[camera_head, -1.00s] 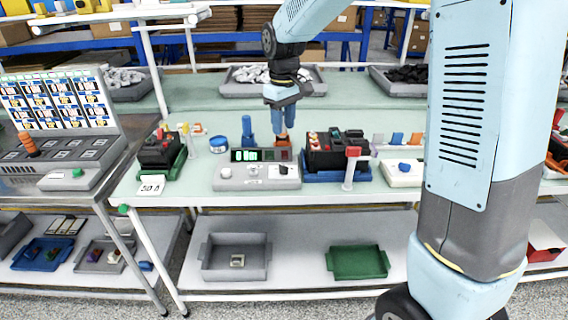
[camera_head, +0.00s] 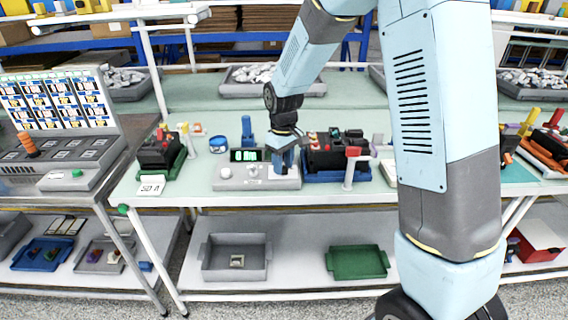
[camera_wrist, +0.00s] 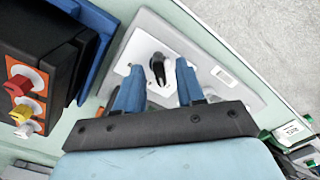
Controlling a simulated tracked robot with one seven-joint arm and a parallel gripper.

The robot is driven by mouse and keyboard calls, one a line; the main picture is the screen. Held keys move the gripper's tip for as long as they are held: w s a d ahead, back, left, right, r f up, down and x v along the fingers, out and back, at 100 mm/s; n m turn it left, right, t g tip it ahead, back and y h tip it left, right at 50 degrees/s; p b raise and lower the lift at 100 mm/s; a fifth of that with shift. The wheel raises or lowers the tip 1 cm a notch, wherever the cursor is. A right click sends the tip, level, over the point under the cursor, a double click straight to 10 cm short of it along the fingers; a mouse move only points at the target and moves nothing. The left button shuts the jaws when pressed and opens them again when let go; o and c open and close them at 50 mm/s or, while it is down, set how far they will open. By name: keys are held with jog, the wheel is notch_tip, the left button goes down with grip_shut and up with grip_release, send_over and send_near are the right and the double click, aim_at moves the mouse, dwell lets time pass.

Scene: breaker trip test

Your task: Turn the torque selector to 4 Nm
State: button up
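My gripper (camera_wrist: 159,65) is open, pointing down at the knob. In the head view the grey control box (camera_head: 232,184) stands on the bench, and my gripper (camera_head: 288,166) is over its right end, hiding the knob there. The scale markings around the knob are too small to read.
A black breaker unit (camera_head: 325,158) in a blue tray stands close right of the control box; it shows at left in the wrist view (camera_wrist: 40,42).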

jog(key=shift+f, duration=0.15)
grip_shut()
dwell(0.4)
